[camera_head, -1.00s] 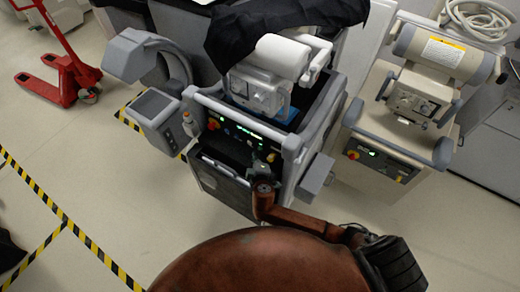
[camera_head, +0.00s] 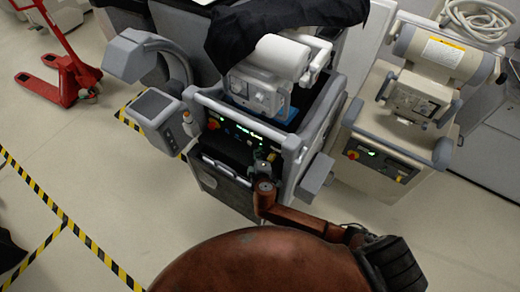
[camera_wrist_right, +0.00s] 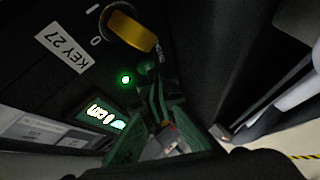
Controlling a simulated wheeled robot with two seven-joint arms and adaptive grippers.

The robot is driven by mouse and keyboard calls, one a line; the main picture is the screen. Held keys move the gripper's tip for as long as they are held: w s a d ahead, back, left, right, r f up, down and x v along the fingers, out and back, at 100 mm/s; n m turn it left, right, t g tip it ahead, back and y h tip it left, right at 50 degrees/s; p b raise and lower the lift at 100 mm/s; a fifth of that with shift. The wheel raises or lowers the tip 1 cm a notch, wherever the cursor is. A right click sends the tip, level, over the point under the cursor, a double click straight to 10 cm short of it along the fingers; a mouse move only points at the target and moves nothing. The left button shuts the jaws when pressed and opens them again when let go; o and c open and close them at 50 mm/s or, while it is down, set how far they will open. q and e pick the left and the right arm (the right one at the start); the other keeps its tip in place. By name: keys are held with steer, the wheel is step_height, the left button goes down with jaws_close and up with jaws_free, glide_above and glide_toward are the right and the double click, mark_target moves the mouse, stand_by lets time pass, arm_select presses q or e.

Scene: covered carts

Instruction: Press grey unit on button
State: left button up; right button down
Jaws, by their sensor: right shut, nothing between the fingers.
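The grey unit (camera_head: 200,172) is the middle cart, with grey edges and a dark front. Its control panel (camera_head: 232,138) has a red knob (camera_head: 213,124) at the left and green-lit displays. In the right wrist view the panel shows a yellow switch (camera_wrist_right: 132,30) marked I and O, a "KEY 27" label (camera_wrist_right: 62,48), a small round green light (camera_wrist_right: 126,80) and a lit display (camera_wrist_right: 104,116). My right gripper (camera_head: 268,155) is shut and empty at the panel's right end. Its fingers (camera_wrist_right: 153,88) are just beside the green light; contact cannot be told. My left gripper is out of view.
A beige cart (camera_head: 375,150) with its own red knob stands close on the right. A black cloth (camera_head: 275,25) drapes behind the unit. A red pallet jack (camera_head: 65,70) stands at the far left. The floor at the left, with yellow-black tape (camera_head: 70,225), is mostly clear.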

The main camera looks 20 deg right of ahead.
steer(key=shift+w+d, duration=0.3)
steer(key=shift+d, duration=0.1)
stand_by(0.8)
steer(key=shift+s+a, duration=0.6)
steer(key=shift+a, duration=0.1)
steer(key=s+a, duration=0.1)
steer(key=a, duration=0.1)
steer(key=s+a+p, duration=0.1)
steer(key=s+a, duration=0.1)
stand_by(0.5)
stand_by(0.7)
